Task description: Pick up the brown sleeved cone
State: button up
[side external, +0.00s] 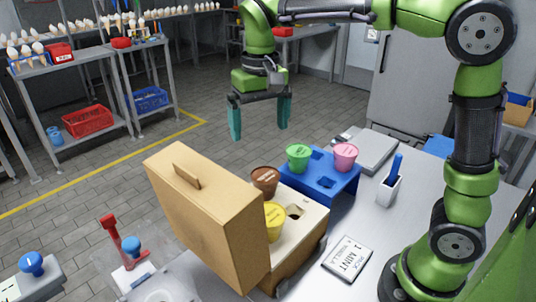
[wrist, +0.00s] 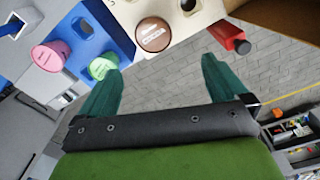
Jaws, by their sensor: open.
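The brown sleeved cone (side external: 265,179) stands in the cream holder (side external: 313,215), partly behind the tan case. In the wrist view its round brown top (wrist: 153,34) reads "COCOA" and lies just beyond the span between my fingertips. My gripper (side external: 259,120) hangs above and behind the holder in the side view, with its two teal fingers spread and nothing between them. The fingers (wrist: 160,68) also show apart in the wrist view. The brown cone's lower part is hidden in the holder.
A yellow cone (side external: 274,217) stands beside the brown one. A green cone (side external: 298,156) and a pink cone (side external: 344,155) sit in a blue block (side external: 330,185). The upright tan case (side external: 205,220) stands close at left. A "1 MINT" card (side external: 346,258) lies on the table.

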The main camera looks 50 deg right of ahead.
aim_at(265, 174)
jog(key=f, duration=1)
jog(key=shift+s+d+f, duration=0.1)
jog(key=shift+s+f, duration=0.25)
jog(key=shift+f, duration=0.05)
jog(key=shift+d+f, duration=0.2)
jog(key=shift+f, duration=1.2)
jog(key=shift+d+f, duration=0.15)
jog(key=shift+f, duration=1.2)
